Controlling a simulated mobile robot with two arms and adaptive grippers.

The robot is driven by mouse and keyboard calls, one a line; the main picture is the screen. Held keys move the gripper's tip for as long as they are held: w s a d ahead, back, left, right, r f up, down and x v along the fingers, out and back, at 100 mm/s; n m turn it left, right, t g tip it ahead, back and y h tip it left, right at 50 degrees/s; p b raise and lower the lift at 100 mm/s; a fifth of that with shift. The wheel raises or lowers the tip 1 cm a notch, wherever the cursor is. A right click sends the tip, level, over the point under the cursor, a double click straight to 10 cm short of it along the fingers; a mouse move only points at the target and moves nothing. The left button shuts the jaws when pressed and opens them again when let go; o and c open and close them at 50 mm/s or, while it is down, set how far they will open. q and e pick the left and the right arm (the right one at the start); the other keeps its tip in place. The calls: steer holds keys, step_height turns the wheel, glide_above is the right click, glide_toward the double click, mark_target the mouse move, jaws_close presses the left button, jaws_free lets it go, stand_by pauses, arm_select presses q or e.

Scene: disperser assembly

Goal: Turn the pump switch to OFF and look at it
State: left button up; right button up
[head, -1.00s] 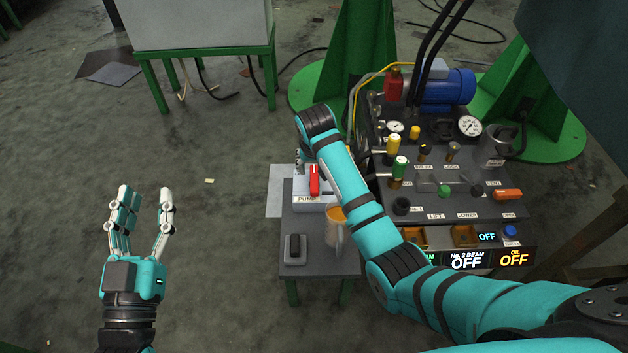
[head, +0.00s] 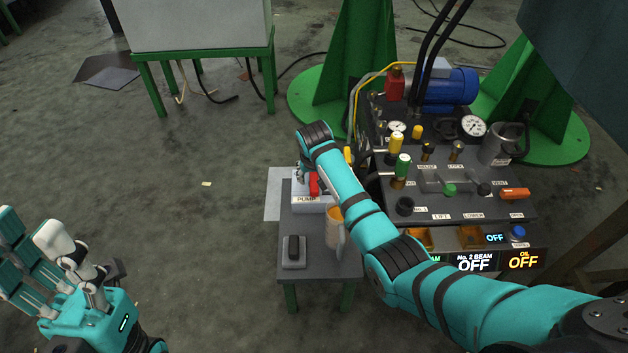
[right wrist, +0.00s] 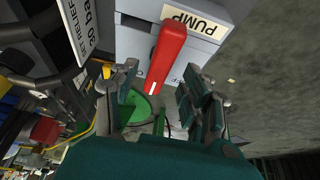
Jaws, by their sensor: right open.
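The pump switch is a pale box (head: 308,204) labelled PUMP with a red lever (head: 314,184), on a small grey table. In the right wrist view the red lever (right wrist: 167,52) projects from the pale box (right wrist: 135,42), beside the PUMP label. The marks by the lever are not legible. My right gripper (right wrist: 160,82) is open, its fingers on either side of the lever's free end; contact cannot be told. In the head view it is mostly hidden by my wrist. My left gripper (head: 50,245) is at the lower left, fingers spread, empty and far from the switch.
The small table (head: 318,265) also bears a black switch-like device (head: 293,250) and an orange-brown mug (head: 334,228) close beside my right forearm. A control console (head: 450,205) with valves and gauges stands to the right. Open floor lies left.

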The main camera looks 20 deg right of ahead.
steer(key=shift+b+x, duration=0.6)
steer(key=shift+x, duration=0.8)
steer(key=shift+c, duration=0.4)
jaws_close()
